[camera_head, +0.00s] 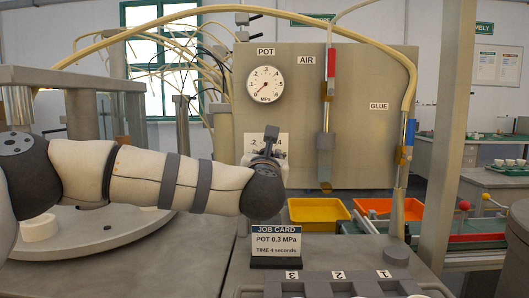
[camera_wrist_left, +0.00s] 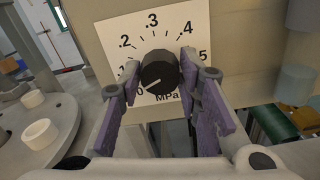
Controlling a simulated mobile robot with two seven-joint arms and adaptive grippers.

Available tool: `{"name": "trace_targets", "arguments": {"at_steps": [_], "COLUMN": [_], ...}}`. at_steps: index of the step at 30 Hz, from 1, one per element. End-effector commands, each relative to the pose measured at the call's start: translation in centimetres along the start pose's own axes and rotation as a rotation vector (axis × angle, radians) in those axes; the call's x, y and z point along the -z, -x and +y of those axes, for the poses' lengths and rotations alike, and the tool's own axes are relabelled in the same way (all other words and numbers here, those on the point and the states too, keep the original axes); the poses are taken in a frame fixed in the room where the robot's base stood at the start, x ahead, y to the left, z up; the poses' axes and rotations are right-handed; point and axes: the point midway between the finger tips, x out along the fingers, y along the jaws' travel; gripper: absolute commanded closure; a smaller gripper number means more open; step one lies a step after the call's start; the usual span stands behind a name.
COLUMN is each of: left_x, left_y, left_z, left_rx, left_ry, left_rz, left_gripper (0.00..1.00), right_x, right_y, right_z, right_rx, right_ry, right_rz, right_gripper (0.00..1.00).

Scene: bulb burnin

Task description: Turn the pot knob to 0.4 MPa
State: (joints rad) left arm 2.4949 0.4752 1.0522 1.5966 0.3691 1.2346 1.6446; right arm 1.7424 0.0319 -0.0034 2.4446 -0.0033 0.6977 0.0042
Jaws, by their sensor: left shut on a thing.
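The black pot knob (camera_wrist_left: 158,74) is in the left wrist view, in front of a white dial plate (camera_wrist_left: 198,22) marked in MPa. Its white pointer line aims to the lower left, near the 0 end of the scale. My left gripper (camera_wrist_left: 160,82) has a purple-padded finger on each side of the knob and is shut on it. In the head view my left gripper (camera_head: 268,142) is at the dial plate (camera_head: 250,143), and my arm hides the knob. The POT gauge (camera_head: 265,85) has its red needle pointing lower left, near 0. My right gripper is not in view.
The job card (camera_head: 276,246) below reads POT 0.3 MPa, TIME 4 seconds. A glue tube (camera_head: 407,140) and an air tool (camera_head: 326,140) hang to the right. A yellow tray (camera_head: 318,211) and an orange tray (camera_head: 385,208) lie behind. A round plate (camera_head: 100,235) stands left.

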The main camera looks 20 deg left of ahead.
Motion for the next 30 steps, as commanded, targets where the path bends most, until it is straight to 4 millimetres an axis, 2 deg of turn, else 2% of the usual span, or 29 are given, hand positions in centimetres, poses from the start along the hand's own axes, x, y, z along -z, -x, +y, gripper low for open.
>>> {"name": "trace_targets", "arguments": {"at_steps": [1, 12, 30], "left_x": [-0.6, -0.7, -0.6], "left_y": [0.2, 0.2, 0.2], "left_z": [0.1, 0.2, 0.3], "left_rx": [0.000, -0.001, -0.002], "left_ry": [-0.041, -0.393, -0.964], "left_rz": [-0.003, -0.005, -0.004], "left_gripper": [0.97, 0.97, 0.97], "right_x": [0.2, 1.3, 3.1], "right_y": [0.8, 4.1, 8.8], "right_z": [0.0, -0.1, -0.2], "right_rx": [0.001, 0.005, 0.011], "right_ry": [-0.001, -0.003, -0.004], "right_rz": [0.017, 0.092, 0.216], "right_gripper": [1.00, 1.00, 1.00]}}
